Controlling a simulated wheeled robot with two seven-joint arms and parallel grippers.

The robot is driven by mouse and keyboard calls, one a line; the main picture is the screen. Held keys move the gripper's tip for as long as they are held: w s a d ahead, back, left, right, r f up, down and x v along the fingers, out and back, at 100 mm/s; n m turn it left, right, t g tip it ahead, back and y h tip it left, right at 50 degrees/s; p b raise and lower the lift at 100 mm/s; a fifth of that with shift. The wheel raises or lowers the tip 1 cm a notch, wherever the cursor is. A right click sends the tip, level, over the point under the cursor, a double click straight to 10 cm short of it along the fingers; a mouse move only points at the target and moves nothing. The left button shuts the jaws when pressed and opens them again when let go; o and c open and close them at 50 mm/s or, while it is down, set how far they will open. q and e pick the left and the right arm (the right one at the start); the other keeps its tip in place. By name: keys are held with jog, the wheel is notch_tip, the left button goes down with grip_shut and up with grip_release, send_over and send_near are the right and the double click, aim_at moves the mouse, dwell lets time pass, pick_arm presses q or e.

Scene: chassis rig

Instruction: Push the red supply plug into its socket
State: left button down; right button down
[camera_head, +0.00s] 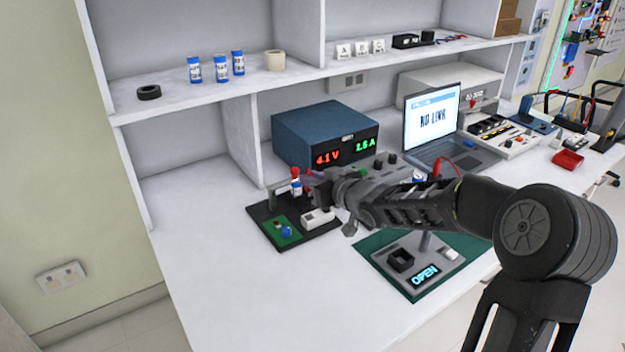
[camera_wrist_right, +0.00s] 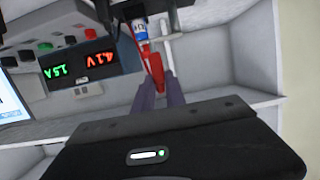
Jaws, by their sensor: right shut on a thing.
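My right gripper (camera_head: 308,178) reaches in from the right, in front of the blue power supply (camera_head: 325,127). In the right wrist view its two fingers (camera_wrist_right: 161,90) are closed around a red piece (camera_wrist_right: 155,68), which looks like the red plug. The wrist picture is upside down. My left gripper is not in view.
A black tray (camera_head: 262,236) with small parts lies below the gripper, and a small labelled bottle (camera_head: 296,187) stands close by it. A green mat (camera_head: 372,242) with an OPEN display (camera_head: 424,275) lies under my forearm. A laptop (camera_head: 432,120) stands behind. The left table area is clear.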

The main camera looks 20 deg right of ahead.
jog(key=shift+m+h, duration=0.7)
jog(key=shift+h, duration=0.2)
jog(key=s+a+f, duration=0.2)
jog(key=a+f, duration=0.1)
jog(key=a, duration=0.1)
jog(key=s+a+f, duration=0.2)
jog(key=a+f, duration=0.1)
jog(key=a, duration=0.2)
jog(key=s+a+f, duration=0.2)
jog(key=a+f, duration=0.1)
jog(key=a, duration=0.1)
jog(key=shift+a+f, duration=0.15)
jog(key=shift+a, duration=0.05)
jog(key=shift+s+f, duration=0.3)
